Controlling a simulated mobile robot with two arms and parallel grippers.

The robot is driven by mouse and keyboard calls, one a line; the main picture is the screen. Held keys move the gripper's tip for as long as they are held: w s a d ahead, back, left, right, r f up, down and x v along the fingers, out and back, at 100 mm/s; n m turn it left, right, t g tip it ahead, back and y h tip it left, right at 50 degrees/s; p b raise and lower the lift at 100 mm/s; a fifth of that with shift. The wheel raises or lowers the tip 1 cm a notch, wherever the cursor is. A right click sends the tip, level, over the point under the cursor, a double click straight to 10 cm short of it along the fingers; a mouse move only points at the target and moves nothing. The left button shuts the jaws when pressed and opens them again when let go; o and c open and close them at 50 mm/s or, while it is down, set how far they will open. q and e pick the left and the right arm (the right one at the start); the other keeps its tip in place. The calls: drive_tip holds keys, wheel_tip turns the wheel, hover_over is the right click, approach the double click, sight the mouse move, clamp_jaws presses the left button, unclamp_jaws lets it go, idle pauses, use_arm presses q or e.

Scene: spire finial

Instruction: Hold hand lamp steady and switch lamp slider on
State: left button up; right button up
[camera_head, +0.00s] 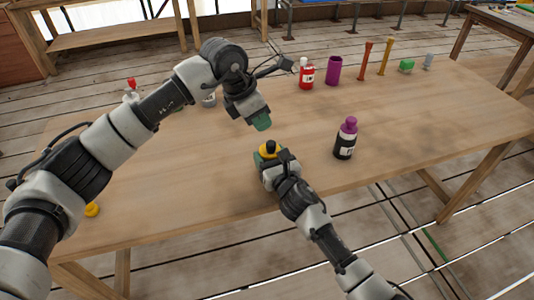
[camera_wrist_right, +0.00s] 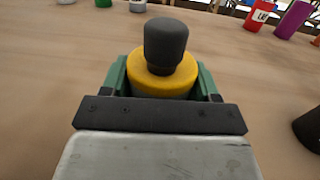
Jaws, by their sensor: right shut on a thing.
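The hand lamp (camera_head: 270,150), a yellow body with a dark grey top, stands upright near the front middle of the table. In the right wrist view its yellow body (camera_wrist_right: 163,82) sits between the green fingers of my right gripper (camera_wrist_right: 162,90), below the dark top (camera_wrist_right: 167,45). My right gripper is shut on the lamp. My left gripper (camera_head: 262,124) is above and behind the lamp, pointing down, apart from it. Its green fingertips overlap in the head view, so its opening is unclear. I cannot make out a slider on the lamp.
On the wooden table (camera_head: 215,190), a dark bottle with a purple cap (camera_head: 345,140) stands right of the lamp. A red-and-white bottle (camera_head: 306,75), a purple cup (camera_head: 333,70) and several other items stand along the back. A small yellow object (camera_head: 92,209) lies at the front left.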

use_arm(q)
drive_tip(key=s+d+h, duration=0.1)
drive_tip(key=d+m+h, duration=0.1)
drive_tip(key=s+d+m+h, duration=0.1)
drive_tip(key=shift+s+d+f+g, duration=0.1)
drive_tip(key=shift+s+f+g, duration=0.15)
drive_tip(key=shift+s+g, duration=0.1)
clamp_jaws()
drive_tip(key=s+d+r+m+t+h, duration=0.1)
drive_tip(key=s+d+r+t+h, duration=0.2)
drive_tip(key=s+r+h, duration=0.6)
drive_tip(key=s+a+f+n+t+y, duration=0.1)
drive_tip(key=a+f+n+t+y, duration=0.7)
drive_tip(key=a+f, duration=0.4)
wheel_tip(320, 180, down, 3)
drive_tip(key=n+y, duration=0.1)
drive_tip(key=n, duration=0.1)
drive_tip(key=shift+s+a+n+t+y, duration=0.15)
drive_tip(key=shift+n+t+y, duration=0.15)
drive_tip(key=shift+n+t, duration=0.1)
